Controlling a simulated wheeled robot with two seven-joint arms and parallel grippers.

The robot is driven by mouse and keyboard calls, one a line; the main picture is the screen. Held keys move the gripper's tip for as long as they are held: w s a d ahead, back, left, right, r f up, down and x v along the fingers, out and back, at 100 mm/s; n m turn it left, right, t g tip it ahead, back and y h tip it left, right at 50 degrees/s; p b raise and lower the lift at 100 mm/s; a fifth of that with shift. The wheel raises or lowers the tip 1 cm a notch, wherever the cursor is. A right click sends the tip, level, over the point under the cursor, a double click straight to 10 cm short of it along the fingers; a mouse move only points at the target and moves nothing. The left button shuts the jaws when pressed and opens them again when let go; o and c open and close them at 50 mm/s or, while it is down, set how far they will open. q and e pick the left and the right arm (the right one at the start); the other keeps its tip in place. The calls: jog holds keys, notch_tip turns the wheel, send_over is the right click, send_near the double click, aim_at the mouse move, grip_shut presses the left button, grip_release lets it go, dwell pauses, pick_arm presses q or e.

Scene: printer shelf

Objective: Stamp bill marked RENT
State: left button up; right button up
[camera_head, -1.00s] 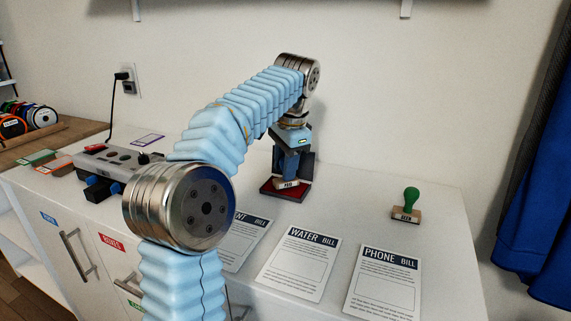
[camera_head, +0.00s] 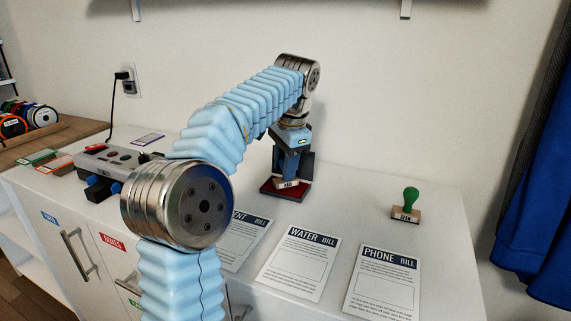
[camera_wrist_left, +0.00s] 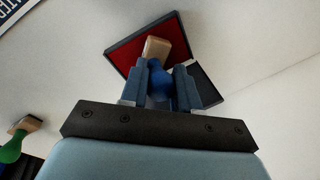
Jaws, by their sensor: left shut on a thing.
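My left gripper (camera_head: 291,163) points down at the back of the white counter, shut on a stamp with a blue handle (camera_wrist_left: 159,80). The stamp's wooden block (camera_head: 287,184) is over the red ink pad (camera_head: 270,189); I cannot tell whether it touches. The ink pad with its dark open lid also shows in the left wrist view (camera_wrist_left: 122,58). The bill ending in "ENT" (camera_head: 247,235) lies on the counter, its left part hidden behind my left arm. My right gripper is not in view.
The water bill (camera_head: 298,262) and phone bill (camera_head: 383,284) lie to the right of that bill. A green-handled stamp (camera_head: 408,206) stands at the right. A grey device (camera_head: 105,160) is at the left. The counter between ink pad and green stamp is clear.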

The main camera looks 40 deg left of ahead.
pick_arm(q)
notch_tip(320, 180, up, 2)
jog(key=shift+r+p, duration=0.15)
jog(key=shift+p, duration=0.95)
jog(key=shift+r, duration=2.3)
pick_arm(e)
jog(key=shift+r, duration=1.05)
